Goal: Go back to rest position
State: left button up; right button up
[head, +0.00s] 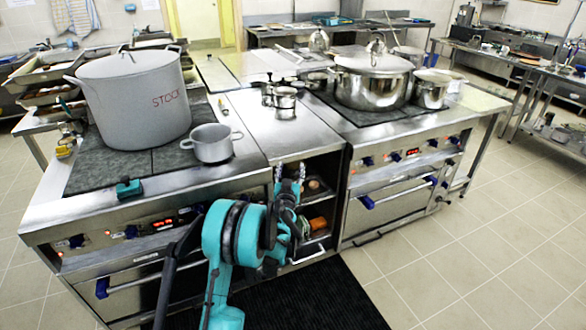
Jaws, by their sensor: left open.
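My left gripper (290,173) points up and away in front of the open shelf bay (322,178) between the two stoves. Its two fingers are apart and nothing shows between them. My teal left arm comes up from the bottom and covers part of the left stove's front. My right gripper is out of view.
A large grey stockpot (135,98) marked STOCK and a small grey pot (212,143) stand on the left stove. A lidded steel pot (372,82) and smaller steel pot (430,92) stand on the right stove. A black mat (318,298) lies on the floor; tiled floor at right is clear.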

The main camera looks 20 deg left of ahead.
pick_arm(q)
jog(key=shift+d+r+h, duration=0.3)
jog(key=shift+d+r, duration=0.2)
jog(key=s+d+r+m+h, duration=0.3)
jog(key=s+d+r+h, duration=0.25)
jog(key=d+r, duration=0.35)
jog(key=s+d+m+g+h, duration=0.2)
jog(key=s+d+g, duration=0.2)
jog(key=s+d, duration=0.55)
jog(key=s+f+g+y, duration=0.1)
jog(key=s+f+g, duration=0.2)
jog(key=s, duration=1.2)
jog(key=s+a+f+n+g+y, duration=0.1)
jog(key=s+f+g, duration=0.2)
jog(key=s+f, duration=0.4)
jog(key=s, duration=0.8)
jog(key=shift+g, duration=0.3)
